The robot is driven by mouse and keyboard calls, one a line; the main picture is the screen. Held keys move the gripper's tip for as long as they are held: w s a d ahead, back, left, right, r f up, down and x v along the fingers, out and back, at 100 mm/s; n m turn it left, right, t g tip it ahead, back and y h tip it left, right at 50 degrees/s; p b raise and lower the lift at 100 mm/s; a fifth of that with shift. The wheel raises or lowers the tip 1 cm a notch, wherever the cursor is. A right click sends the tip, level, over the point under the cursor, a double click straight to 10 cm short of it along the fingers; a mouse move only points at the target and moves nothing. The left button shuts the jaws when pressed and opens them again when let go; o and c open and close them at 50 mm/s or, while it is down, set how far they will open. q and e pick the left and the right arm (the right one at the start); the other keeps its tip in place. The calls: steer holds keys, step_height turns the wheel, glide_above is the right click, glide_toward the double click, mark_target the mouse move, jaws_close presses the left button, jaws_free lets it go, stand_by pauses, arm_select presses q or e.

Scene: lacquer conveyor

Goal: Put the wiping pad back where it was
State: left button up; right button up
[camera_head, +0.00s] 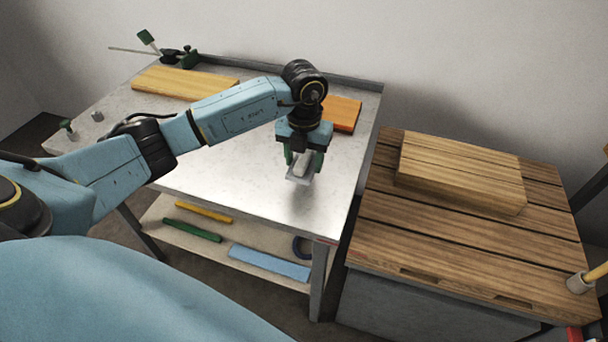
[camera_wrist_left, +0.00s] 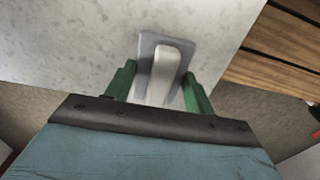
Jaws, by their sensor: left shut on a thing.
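The wiping pad (camera_head: 299,180) is a flat grey pad with a pale raised grip. My left gripper (camera_head: 304,160) is shut on it, with the green fingers on either side of the grip. In the left wrist view the pad (camera_wrist_left: 149,45) lies beyond the fingers of my left gripper (camera_wrist_left: 160,88), over the grey table top. In the head view it is over the front right part of the metal table (camera_head: 225,185); whether it touches the top, I cannot tell. My right gripper is not in view.
A light wooden board (camera_head: 184,82) and an orange block (camera_head: 342,114) lie at the back of the table. A slatted wooden crate top (camera_head: 455,240) with a thick wooden board (camera_head: 460,172) stands to the right.

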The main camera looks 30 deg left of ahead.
mark_target(304, 157)
arm_select(q)
steer(key=shift+f, duration=2.4)
steer(key=shift+f, duration=0.15)
steer(key=o, duration=1)
step_height(304, 157, up, 12)
steer(key=shift+r, duration=0.2)
